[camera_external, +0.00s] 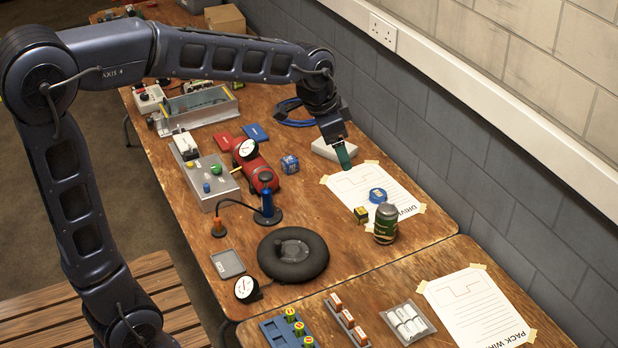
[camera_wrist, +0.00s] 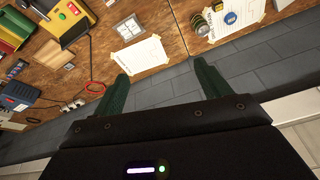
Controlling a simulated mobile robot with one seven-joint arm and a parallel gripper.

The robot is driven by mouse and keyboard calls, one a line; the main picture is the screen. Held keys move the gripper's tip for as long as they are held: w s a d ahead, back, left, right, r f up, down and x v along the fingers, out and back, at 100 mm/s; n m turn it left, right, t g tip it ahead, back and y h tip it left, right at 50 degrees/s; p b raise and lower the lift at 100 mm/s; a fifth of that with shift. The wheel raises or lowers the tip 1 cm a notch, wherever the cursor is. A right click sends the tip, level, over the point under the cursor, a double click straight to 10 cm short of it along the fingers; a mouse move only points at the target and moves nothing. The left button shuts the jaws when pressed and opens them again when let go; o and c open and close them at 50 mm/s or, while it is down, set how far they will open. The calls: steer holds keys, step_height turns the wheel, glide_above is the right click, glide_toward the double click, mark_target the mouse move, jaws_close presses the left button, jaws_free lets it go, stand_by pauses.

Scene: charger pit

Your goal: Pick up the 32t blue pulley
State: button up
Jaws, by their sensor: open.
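A small round blue disc with a pale centre, which looks like the 32t blue pulley (camera_external: 378,195), lies on a white printed sheet (camera_external: 356,183) near the wall side of the table. It also shows in the wrist view near the top right (camera_wrist: 230,18). Tooth count is too small to read. My gripper (camera_external: 343,156) is above the table, up and to the left of the disc in the external view and apart from it. In the wrist view, its two green fingers (camera_wrist: 162,82) are spread with nothing between them.
A white block (camera_external: 333,150) lies behind my gripper. The wall (camera_external: 480,175) runs along the table's far side.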

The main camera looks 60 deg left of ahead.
steer(key=w+a+f+m, duration=0.1)
steer(key=w+a+f, duration=0.25)
steer(key=w, duration=0.25)
steer(key=w+a+f, duration=0.2)
steer(key=w+a, duration=0.2)
steer(key=w, duration=0.2)
steer(key=m+h, duration=0.2)
glide_above(378, 193)
steer(key=s+a, duration=0.2)
steer(key=s, duration=0.2)
step_height(378, 193, down, 32)
steer(key=x, duration=1)
steer(key=shift+w+a, duration=0.1)
steer(key=shift+w, duration=0.2)
steer(key=c, duration=1.1)
